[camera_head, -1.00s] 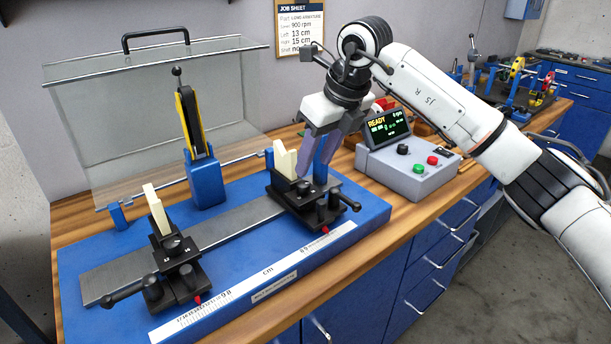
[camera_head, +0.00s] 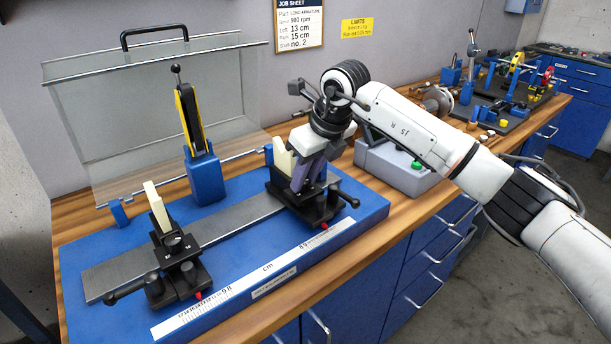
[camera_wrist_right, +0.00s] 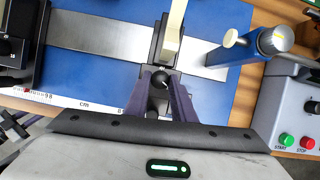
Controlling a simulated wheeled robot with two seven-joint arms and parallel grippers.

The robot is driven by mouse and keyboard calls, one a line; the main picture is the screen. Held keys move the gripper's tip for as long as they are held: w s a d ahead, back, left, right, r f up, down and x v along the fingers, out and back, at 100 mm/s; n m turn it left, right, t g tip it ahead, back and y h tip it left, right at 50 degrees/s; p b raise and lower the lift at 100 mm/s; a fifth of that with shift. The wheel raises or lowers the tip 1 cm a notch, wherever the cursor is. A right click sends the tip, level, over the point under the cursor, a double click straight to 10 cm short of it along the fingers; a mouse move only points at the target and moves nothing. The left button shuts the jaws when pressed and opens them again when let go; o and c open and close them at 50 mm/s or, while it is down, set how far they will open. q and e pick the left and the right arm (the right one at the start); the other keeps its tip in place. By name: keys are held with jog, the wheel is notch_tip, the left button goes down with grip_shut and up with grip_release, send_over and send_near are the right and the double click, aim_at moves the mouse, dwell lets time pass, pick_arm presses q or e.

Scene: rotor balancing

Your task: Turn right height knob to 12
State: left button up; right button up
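The right support (camera_head: 318,213) is a black carriage with a cream upright plate (camera_head: 284,158), at the right end of the grey rail. My right gripper (camera_head: 300,187) is lowered over this support, pointing down. In the right wrist view its two purple fingers (camera_wrist_right: 160,88) are apart, one on each side of a small round dark knob (camera_wrist_right: 160,80). Whether they touch it is unclear. In the head view the fingers hide the knob, and its scale reading cannot be read. My left gripper is not in view.
The matching left support (camera_head: 178,272) stands on the rail (camera_head: 232,222). A blue post (camera_wrist_right: 265,44) stands close to the right gripper. The grey control box (camera_head: 400,170) is partly behind my arm. The job sheet (camera_head: 299,22) lists left 13 cm and another 15 cm.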

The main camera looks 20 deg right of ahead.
jog(key=shift+a+m+h+b, duration=0.15)
jog(key=shift+m+h+b, duration=0.35)
jog(key=shift+m, duration=0.8)
jog(key=shift+c, duration=0.3)
jog(key=shift+m+h, duration=0.4)
jog(key=shift+m, duration=0.6)
jog(key=o, duration=1.1)
jog(key=shift+c, duration=0.2)
jog(key=shift+r, duration=0.1)
jog(key=b+v, duration=0.1)
jog(key=v, duration=0.9)
jog(key=shift+s+b, duration=0.2)
jog(key=shift+b, duration=0.15)
